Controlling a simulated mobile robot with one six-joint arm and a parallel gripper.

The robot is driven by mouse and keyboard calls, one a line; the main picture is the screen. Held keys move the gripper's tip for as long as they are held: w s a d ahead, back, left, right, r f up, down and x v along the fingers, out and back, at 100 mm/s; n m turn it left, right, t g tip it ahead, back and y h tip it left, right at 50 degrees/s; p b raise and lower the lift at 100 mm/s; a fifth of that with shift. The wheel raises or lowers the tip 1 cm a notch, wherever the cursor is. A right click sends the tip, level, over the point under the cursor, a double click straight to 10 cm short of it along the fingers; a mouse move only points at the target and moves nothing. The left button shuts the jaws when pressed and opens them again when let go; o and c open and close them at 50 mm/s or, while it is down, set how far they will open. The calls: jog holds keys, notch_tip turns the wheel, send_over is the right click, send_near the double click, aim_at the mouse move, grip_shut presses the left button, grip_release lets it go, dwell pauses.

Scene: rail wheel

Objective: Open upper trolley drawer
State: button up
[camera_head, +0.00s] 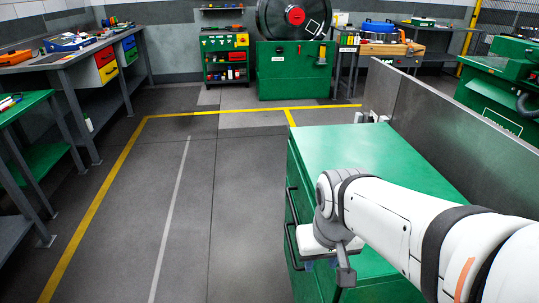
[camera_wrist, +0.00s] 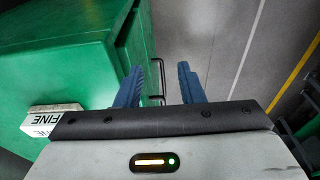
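The green trolley (camera_head: 375,155) stands right of centre in the head view. Its drawer front on the left side carries two black bar handles, the upper one (camera_head: 291,204) and the lower one (camera_head: 292,246). The drawers look closed. My gripper (camera_head: 318,264) is beside the front near the handles, partly hidden by my wrist. In the wrist view, my gripper's blue fingers (camera_wrist: 160,88) are apart. A black handle (camera_wrist: 161,72) shows between them, nearer the left finger, beside the green trolley (camera_wrist: 60,65). I cannot tell whether a finger touches it.
A grey panel (camera_head: 430,125) runs along the trolley's right side. Open floor (camera_head: 200,210) with yellow lines lies to the left. Workbenches (camera_head: 85,65) stand farther left. A white block lettered FINE (camera_wrist: 50,117) shows at the left in the wrist view.

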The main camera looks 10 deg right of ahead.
jog(key=g+h+p, duration=0.2)
jog(key=p, duration=0.4)
send_over(293, 209)
jog(key=a, duration=0.2)
notch_tip(293, 209, down, 5)
jog(key=f, duration=0.2)
jog(key=d+f, duration=0.1)
jog(key=f, duration=0.5)
jog(key=shift+w+d, duration=0.1)
jog(key=shift+d, duration=0.25)
jog(key=shift+c, duration=0.2)
grip_shut()
